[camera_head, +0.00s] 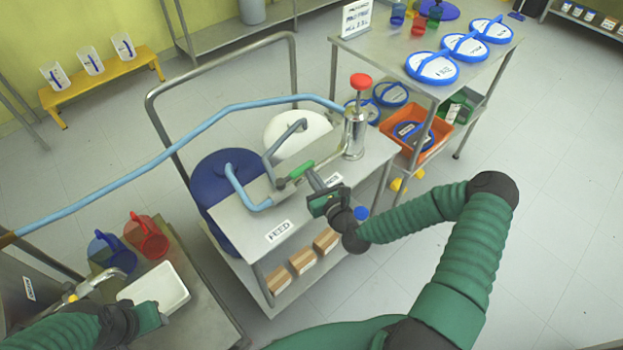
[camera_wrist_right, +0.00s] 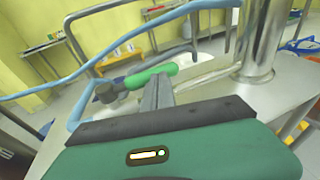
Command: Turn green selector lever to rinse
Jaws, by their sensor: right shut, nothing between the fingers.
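The green selector lever (camera_head: 302,168) sits on a valve on the steel cart, between the blue pipe and the metal cylinder. It also shows in the right wrist view (camera_wrist_right: 150,76), just beyond my fingers. My right gripper (camera_head: 314,181) is shut with nothing between its fingers. Its fingertips (camera_wrist_right: 158,88) are close beside the lever; I cannot tell whether they touch it. A FEED label (camera_head: 280,231) lies at the cart's front. A second label (camera_head: 332,181), presumably the rinse one, is partly hidden by my gripper. My left gripper (camera_head: 152,318) is at lower left by a white tray; its fingers are unclear.
The metal cylinder with a red knob (camera_head: 361,82) stands right behind the lever. The blue pipe (camera_head: 190,137) crosses to the left. A white tray (camera_head: 155,288) and red jug (camera_head: 147,237) are on the left table. The floor at right is free.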

